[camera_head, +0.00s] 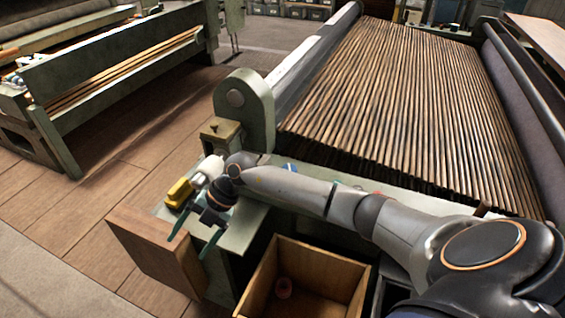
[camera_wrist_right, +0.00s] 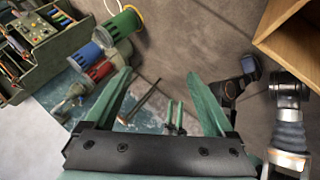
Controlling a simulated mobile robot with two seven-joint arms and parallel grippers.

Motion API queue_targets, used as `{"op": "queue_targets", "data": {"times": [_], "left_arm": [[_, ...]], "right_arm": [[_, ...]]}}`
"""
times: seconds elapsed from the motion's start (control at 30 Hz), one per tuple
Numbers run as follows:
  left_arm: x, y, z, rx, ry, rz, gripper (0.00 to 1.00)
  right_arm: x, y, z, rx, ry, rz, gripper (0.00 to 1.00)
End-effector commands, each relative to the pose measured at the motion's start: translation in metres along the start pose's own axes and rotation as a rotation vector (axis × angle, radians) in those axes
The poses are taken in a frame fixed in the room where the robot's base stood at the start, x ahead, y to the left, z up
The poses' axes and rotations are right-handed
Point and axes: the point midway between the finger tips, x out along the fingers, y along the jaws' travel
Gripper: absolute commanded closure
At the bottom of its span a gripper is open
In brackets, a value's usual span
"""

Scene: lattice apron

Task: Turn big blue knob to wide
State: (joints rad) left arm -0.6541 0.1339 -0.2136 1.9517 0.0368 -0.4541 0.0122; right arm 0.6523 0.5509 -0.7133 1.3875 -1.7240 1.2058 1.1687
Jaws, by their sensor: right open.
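A small bit of blue (camera_head: 290,167) shows just behind my right forearm in the head view; the arm hides most of it, and I cannot tell whether it is the big blue knob. No wide marking can be read. My right gripper (camera_head: 194,243) is open above the near left corner of the green bench frame, left of that blue bit. In the right wrist view its two green fingers (camera_wrist_right: 158,76) are spread with nothing held between them. A blue-and-red cylindrical thing (camera_wrist_right: 88,53) lies beyond the left finger there.
A yellow block (camera_head: 180,192) and a brown wooden box (camera_head: 160,252) are close to my right gripper. The slatted bed (camera_head: 400,95) fills the back.

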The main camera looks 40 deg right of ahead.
Motion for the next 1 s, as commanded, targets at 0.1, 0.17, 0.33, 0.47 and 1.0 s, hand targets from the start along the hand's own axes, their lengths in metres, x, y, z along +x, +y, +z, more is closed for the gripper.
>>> {"op": "queue_targets", "data": {"times": [0.1,0.17,0.33,0.47,1.0], "left_arm": [[0.009,0.0,0.009,0.002,-0.001,0.004,0.5],[0.012,0.001,0.012,0.003,-0.002,0.006,0.5],[0.018,0.003,0.014,0.004,0.0,0.012,0.5],[0.02,0.004,0.014,0.005,0.006,0.016,0.5],[0.022,0.006,0.017,0.006,0.002,0.021,0.5]], "right_arm": [[-0.051,-0.021,0.071,0.052,-0.256,-0.224,0.12],[-0.084,-0.029,0.1,0.106,-0.39,-0.317,0.12],[-0.185,-0.048,0.153,0.296,-0.732,-0.489,0.12],[-0.239,-0.056,0.166,0.415,-0.898,-0.546,0.12],[-0.236,-0.104,0.211,0.482,-0.98,-0.573,0.12]]}}
